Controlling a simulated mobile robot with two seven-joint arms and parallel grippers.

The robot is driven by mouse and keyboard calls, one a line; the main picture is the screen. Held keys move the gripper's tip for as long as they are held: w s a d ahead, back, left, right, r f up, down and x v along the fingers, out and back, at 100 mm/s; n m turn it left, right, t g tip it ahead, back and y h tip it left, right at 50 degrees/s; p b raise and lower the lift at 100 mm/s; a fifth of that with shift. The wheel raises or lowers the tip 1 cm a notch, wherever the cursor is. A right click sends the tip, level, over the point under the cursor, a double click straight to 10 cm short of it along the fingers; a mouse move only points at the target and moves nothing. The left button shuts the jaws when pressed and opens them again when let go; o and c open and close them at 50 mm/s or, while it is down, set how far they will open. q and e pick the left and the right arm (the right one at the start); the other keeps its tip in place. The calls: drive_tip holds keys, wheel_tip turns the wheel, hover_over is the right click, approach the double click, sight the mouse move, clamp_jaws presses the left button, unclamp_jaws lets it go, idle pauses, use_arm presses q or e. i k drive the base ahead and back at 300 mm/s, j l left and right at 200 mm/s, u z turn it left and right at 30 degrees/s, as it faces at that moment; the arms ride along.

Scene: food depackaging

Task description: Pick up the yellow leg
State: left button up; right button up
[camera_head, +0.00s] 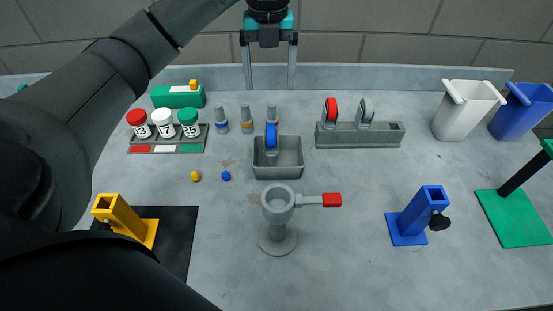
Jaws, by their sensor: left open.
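The yellow leg (123,216) is a square hollow tube on a flat yellow foot plate, at the left front. My left gripper (269,86) is at the top middle, far from the yellow leg and toward the back edge of the table. Its two fingers point down, wide apart, with nothing between them. My own dark arm covers the left side and lower left. My right gripper does not show.
A grey stand with a red-tipped handle (277,205) is in the middle. A blue leg (417,218) and a green plate with a black post (512,215) are at the right. A jar rack (168,146), grey bin (290,172) and white container (467,112) stand farther back.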

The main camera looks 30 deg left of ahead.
sight(123, 219)
drive_tip(key=k+l, duration=1.2)
drive_tip(key=k, duration=0.1)
